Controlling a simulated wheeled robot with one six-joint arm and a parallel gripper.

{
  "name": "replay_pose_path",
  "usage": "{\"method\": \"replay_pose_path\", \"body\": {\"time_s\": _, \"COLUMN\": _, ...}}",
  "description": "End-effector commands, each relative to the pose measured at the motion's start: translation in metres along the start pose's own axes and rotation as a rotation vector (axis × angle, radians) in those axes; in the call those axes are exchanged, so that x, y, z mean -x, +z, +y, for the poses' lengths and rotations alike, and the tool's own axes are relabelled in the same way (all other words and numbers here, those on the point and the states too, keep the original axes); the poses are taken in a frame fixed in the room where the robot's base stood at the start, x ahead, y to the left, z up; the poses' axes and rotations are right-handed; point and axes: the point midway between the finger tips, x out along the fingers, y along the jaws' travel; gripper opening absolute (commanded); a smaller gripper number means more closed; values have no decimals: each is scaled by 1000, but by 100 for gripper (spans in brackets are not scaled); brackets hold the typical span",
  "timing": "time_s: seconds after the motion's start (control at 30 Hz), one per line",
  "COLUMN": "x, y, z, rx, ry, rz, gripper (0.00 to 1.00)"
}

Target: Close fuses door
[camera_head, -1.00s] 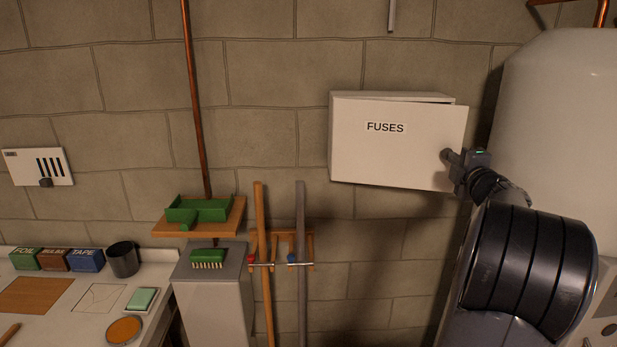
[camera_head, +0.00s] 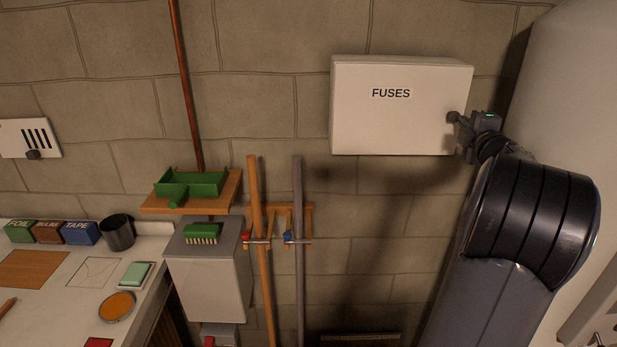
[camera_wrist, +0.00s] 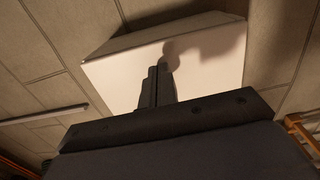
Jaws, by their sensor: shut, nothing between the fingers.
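The white fuses door (camera_head: 390,120), labelled FUSES, is on a box on the stone wall at upper right. In the head view it lies flush with the box, with no gap showing along its top edge. My gripper (camera_head: 453,117) is at the right side of the door, its fingers shut and empty, the tips at or very near the door's face. In the wrist view the door (camera_wrist: 115,85) fills the middle, and my gripper (camera_wrist: 160,70) points at it with its fingers together. Whether the tips touch the door I cannot tell.
A big pale tank (camera_head: 565,110) stands close on the right. On the left are a shelf with a green dustpan (camera_head: 190,186), two upright handles (camera_head: 258,230) in a rack, and a workbench (camera_head: 65,300) with several small items. The wall beneath the box is clear.

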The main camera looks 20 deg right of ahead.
Motion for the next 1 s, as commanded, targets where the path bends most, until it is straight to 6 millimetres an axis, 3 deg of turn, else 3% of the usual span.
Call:
{"method": "replay_pose_path", "body": {"time_s": 0.03, "x": -1, "y": 1, "z": 7, "rx": 1, "ry": 12, "rz": -3, "gripper": 0}}
{"method": "replay_pose_path", "body": {"time_s": 0.33, "x": 8, "y": 1, "z": 7, "rx": 0, "ry": 13, "rz": -6, "gripper": 0}}
{"method": "replay_pose_path", "body": {"time_s": 0.8, "x": 93, "y": -1, "z": 3, "rx": 2, "ry": 8, "rz": -3, "gripper": 0}}
{"method": "replay_pose_path", "body": {"time_s": 1.0, "x": 112, "y": -2, "z": 3, "rx": 2, "ry": 6, "rz": -2, "gripper": 0}}
